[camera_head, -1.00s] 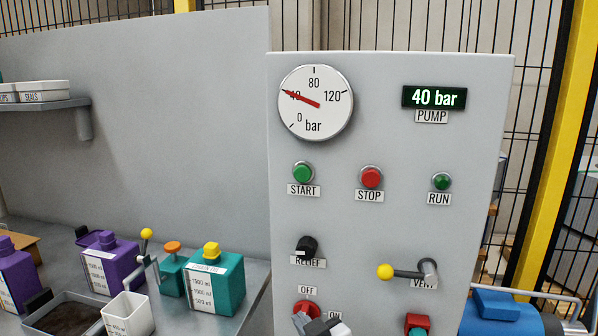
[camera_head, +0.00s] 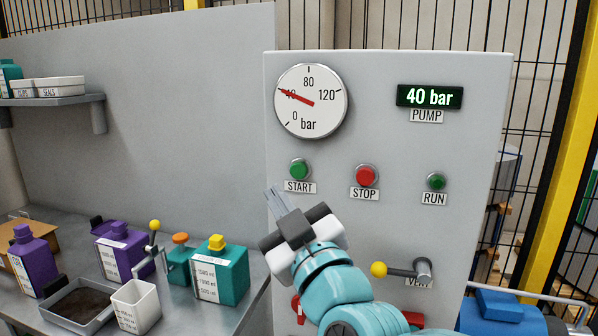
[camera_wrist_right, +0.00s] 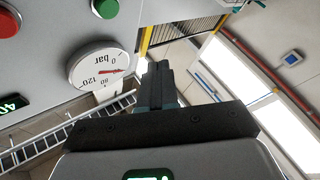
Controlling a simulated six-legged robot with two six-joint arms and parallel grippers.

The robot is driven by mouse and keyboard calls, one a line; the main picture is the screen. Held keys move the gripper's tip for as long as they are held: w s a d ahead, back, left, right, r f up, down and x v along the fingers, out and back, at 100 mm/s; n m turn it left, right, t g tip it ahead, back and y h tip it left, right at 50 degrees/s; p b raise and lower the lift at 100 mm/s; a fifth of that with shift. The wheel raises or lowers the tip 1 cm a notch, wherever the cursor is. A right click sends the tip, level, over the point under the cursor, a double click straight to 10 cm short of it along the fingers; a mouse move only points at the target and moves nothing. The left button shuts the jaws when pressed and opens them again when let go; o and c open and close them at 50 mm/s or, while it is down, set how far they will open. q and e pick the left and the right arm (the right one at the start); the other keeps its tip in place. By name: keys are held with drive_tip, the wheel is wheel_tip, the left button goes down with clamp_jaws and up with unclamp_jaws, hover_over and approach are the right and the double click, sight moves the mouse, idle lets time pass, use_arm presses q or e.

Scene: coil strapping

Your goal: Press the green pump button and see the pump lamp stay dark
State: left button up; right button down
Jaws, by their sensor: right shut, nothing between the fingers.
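The green START button (camera_head: 299,169) is on the grey panel (camera_head: 400,140), below the round gauge. My right gripper (camera_head: 273,193) is shut and empty, its fingers pointing up and left, just below and left of the button and apart from it in the picture. Its shut fingers also show in the right wrist view (camera_wrist_right: 153,68), with the green button (camera_wrist_right: 106,8) at the top edge. The RUN lamp (camera_head: 436,181) is dark green and looks unlit. The PUMP display (camera_head: 430,97) is lit and reads 40 bar. My left gripper is out of view.
The red STOP button (camera_head: 366,176) is right of START. The gauge (camera_head: 310,101) needle points near 40. The yellow-knobbed VENT lever (camera_head: 400,271) is right of my arm. My gripper and arm hide the RELIEF knob and most of the red switch. Bottles stand on the left bench.

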sight(299, 171)
drive_tip(key=shift+a, duration=0.1)
drive_tip(key=w+d, duration=0.1)
drive_tip(key=w, duration=0.1)
drive_tip(key=w+p, duration=0.1)
drive_tip(key=w, duration=0.2)
drive_tip(key=w+d, duration=0.1)
drive_tip(key=w, duration=0.2)
drive_tip(key=shift+w+d+f, duration=0.1)
drive_tip(key=shift+w+d, duration=0.15)
drive_tip(key=shift+d, duration=0.1)
drive_tip(key=shift+w, duration=0.1)
idle(1.7)
drive_tip(key=shift+w+d, duration=0.15)
drive_tip(key=shift+w, duration=0.1)
